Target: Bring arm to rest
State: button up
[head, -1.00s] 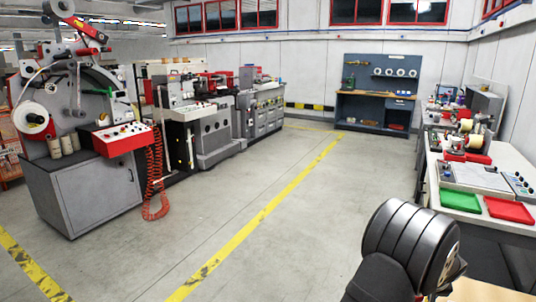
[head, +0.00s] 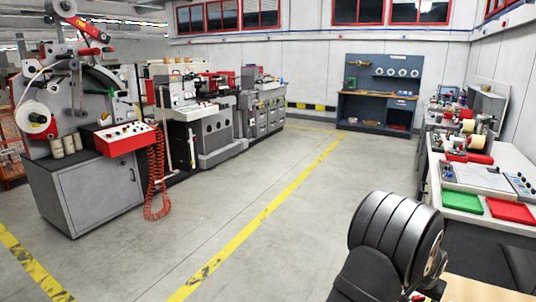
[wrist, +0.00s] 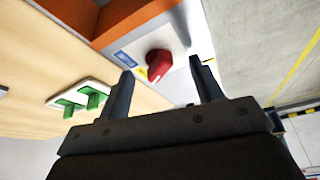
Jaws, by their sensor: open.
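In the wrist view my gripper (wrist: 163,88) is open, with two dark fingers apart and nothing held between them. Beyond the fingertips is a red rotary knob (wrist: 158,64) on a light grey panel (wrist: 180,38). I cannot tell whether the fingers touch the panel; they look clear of the knob. In the head view a dark rounded part of my arm (head: 397,238) shows at the lower right, and the gripper is not visible there.
Two green switches (wrist: 82,100) sit on a wooden surface (wrist: 40,60) beside an orange part (wrist: 130,18). In the head view, a bench with a green tray (head: 462,202) and a red tray (head: 510,212) stands at right. A label machine (head: 80,180) stands left; open floor lies between.

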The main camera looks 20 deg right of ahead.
jog(key=shift+w+m+g, duration=0.1)
jog(key=shift+m+g, duration=0.6)
jog(key=shift+m, duration=1)
jog(key=shift+m+h, duration=0.3)
jog(key=o, duration=0.9)
jog(key=s+a+r+n+g+y, duration=0.1)
jog(key=s+a+r+n+y, duration=0.15)
jog(key=s+a+r, duration=0.55)
jog(key=s+a+r+n+y, duration=0.2)
jog(key=s+a+r+n, duration=0.3)
jog(key=r, duration=0.5)
jog(key=shift+m, duration=0.25)
jog(key=f, duration=0.3)
jog(key=s+f, duration=0.1)
jog(key=f, duration=0.2)
jog(key=a+f, duration=0.1)
jog(key=f, duration=0.2)
jog(key=shift+s+a+f, duration=0.1)
jog(key=shift+s+f, duration=0.05)
jog(key=shift+f, duration=0.15)
jog(key=shift+r, duration=0.1)
